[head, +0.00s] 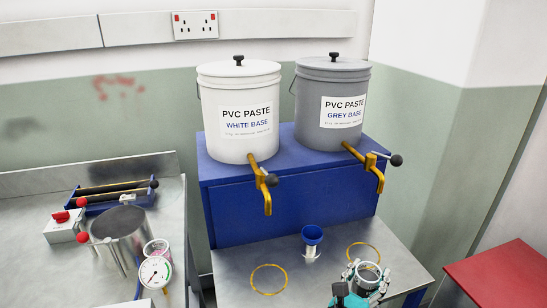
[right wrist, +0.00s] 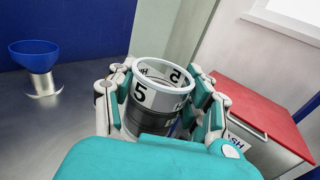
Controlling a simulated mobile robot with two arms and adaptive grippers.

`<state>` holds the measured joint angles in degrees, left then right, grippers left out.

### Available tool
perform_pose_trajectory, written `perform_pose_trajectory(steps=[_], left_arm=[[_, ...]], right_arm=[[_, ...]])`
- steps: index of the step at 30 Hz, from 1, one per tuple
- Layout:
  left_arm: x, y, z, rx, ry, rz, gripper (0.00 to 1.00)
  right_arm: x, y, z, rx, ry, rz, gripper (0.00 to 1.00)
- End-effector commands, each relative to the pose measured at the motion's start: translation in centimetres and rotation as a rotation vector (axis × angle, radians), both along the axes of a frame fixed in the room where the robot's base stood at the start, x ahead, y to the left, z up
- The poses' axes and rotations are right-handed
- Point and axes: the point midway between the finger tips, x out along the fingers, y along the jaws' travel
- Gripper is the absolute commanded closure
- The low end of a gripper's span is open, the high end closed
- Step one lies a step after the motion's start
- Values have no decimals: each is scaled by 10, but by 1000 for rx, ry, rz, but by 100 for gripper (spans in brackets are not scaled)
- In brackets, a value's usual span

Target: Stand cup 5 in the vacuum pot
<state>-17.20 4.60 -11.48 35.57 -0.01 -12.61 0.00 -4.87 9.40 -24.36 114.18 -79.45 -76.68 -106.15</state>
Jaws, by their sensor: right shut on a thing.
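Cup 5 (right wrist: 146,95) is a clear cup with a pale rim and a black "5" on a white label. Its lower part looks dark grey. My right gripper (right wrist: 160,108) is shut around its sides and holds it roughly upright. In the head view the cup (head: 369,270) shows in my right gripper (head: 367,283) at the bottom right, over the front of the steel bench. My left gripper is out of view.
A gauge (head: 155,272) and a pink-and-white cup (head: 158,248) stand close by the pot's right. A blue funnel-shaped cup (head: 312,234) and yellow rings (head: 269,280) are on the middle bench. Brass taps (head: 264,185) jut out above it. A red-topped cabinet (head: 500,275) is at right.

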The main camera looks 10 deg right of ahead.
Motion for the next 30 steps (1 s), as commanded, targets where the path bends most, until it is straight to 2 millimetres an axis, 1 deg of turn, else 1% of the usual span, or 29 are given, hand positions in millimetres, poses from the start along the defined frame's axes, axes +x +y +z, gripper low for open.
perform_pose_trajectory(steps=[2, 4, 7, 11, 12, 15, 18, 22, 30], left_arm=[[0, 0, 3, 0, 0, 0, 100], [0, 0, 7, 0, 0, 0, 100], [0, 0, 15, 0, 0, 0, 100], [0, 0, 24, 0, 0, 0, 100], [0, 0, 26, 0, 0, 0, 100], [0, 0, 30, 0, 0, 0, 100], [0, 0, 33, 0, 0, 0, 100], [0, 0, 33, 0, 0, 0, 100], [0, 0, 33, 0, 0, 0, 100]], right_arm=[[-4, 1, 2, -1, 2, 35, 86], [-10, 4, 5, -1, 4, 105, 86], [-23, 18, 12, -2, 7, 261, 86], [-46, 47, 24, -2, 9, 498, 86], [-53, 57, 27, -1, 9, 566, 86], [-71, 80, 36, 0, 6, 711, 86], [-84, 96, 42, 2, 4, 806, 86], [-91, 105, 46, -3, 0, 860, 86], [-91, 105, 45, 0, 0, 859, 86]])
